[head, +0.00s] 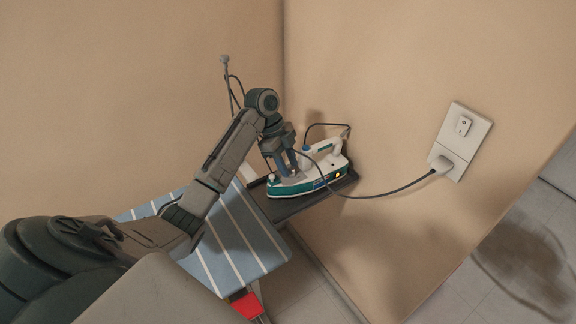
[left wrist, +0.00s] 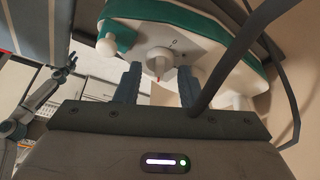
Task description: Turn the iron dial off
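The white and teal iron (head: 318,174) lies on a dark rest at the end of the ironing board, with a small yellow light lit near its rear. My left gripper (head: 288,168) is at the iron's side. The fingers of my left gripper (left wrist: 159,75) are apart, one on each side of the dial. I cannot tell whether they touch it. My right gripper (left wrist: 66,68) shows small at the left of the left wrist view; its opening is unclear.
The blue striped ironing board (head: 240,240) lies under my left arm. A grey cord (head: 385,193) runs from the iron to a plug in the wall outlet (head: 462,140). Walls stand close behind and to the right of the iron. A red item (head: 247,305) is below the board.

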